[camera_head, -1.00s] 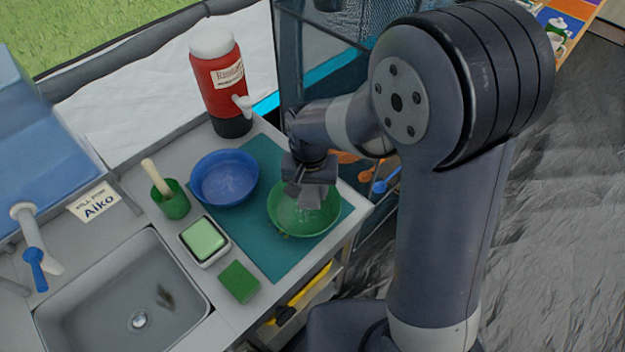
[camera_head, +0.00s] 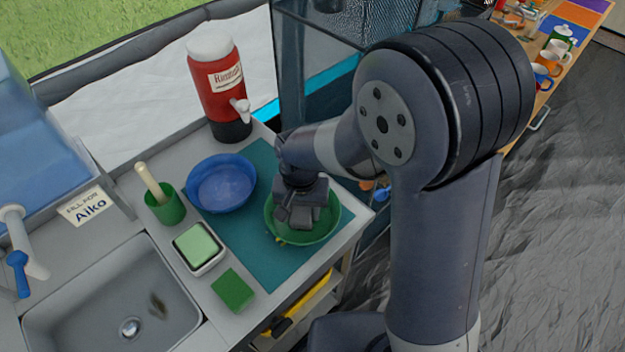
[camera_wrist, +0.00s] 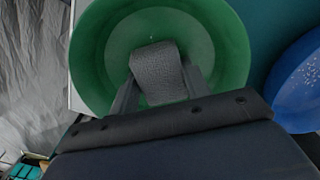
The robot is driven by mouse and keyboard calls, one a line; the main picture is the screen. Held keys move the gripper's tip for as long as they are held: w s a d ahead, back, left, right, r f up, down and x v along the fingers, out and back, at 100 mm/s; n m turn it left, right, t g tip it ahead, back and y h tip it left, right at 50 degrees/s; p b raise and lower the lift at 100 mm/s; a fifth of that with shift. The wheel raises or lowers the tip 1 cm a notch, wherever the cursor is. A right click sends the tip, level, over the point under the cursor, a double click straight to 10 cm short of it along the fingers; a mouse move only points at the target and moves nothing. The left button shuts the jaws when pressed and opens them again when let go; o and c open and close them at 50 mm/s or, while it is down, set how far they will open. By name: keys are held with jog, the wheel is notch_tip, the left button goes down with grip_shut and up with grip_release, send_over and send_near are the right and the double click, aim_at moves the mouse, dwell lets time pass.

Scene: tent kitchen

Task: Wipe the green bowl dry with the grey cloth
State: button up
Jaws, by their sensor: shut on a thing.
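The green bowl (camera_head: 328,222) stands upright on a teal mat (camera_head: 262,262) on the counter. In the wrist view the green bowl (camera_wrist: 105,45) fills the upper middle, with a small bright speck on its inside. My gripper (camera_head: 300,212) is over the bowl, pointing down into it. In the wrist view my gripper (camera_wrist: 157,90) is shut on the grey cloth (camera_wrist: 157,66), a folded wad between the fingers. The cloth (camera_head: 304,220) is inside the bowl's outline; whether it presses on the bottom is hard to tell.
A blue bowl (camera_head: 221,184) with droplets stands left of the green bowl. A red drinks dispenser (camera_head: 218,90), a green cup with a brush (camera_head: 165,203), a soap dish (camera_head: 198,246), a green sponge (camera_head: 233,290) and the sink (camera_head: 110,300) are nearby. The counter's right edge is close.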

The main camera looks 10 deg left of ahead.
jog(key=shift+w+d, duration=0.35)
jog(key=shift+w, duration=0.05)
jog(key=shift+w+d+r+p, duration=0.45)
jog(key=shift+w+r+p, duration=0.05)
jog(key=shift+r+p, duration=0.1)
jog(key=shift+s+a+r+p, duration=0.15)
jog(key=shift+r+p, duration=0.15)
jog(key=shift+r, duration=0.3)
jog(key=shift+s+r+p, duration=0.1)
jog(key=shift+r+p, duration=0.15)
jog(key=shift+r, duration=0.3)
jog(key=shift+w+r, duration=0.1)
jog(key=shift+r, duration=0.25)
notch_tip(320, 180, up, 4)
jog(key=p, duration=0.3)
